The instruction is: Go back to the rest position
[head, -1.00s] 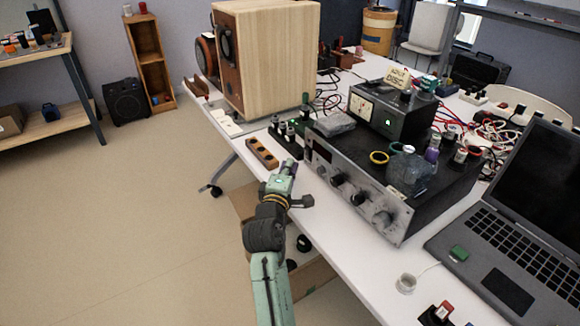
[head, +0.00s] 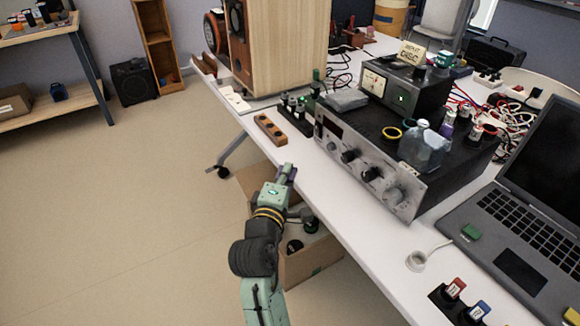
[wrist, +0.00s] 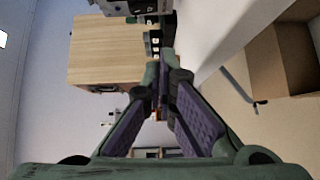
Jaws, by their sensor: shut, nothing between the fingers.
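My gripper (head: 287,172) is at the end of my green and black arm, beside the near left edge of the white table (head: 337,222) in the head view. In the wrist view its purple-padded fingers (wrist: 162,88) come together at the tips. It is shut with nothing between the fingers. No object is in contact with it that I can see.
The table holds a wooden speaker box (head: 283,45), a wooden block with holes (head: 270,130), a grey amplifier (head: 362,165) and a laptop (head: 520,250). A cardboard box (head: 318,258) stands under the table edge. The floor at left (head: 120,200) is clear.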

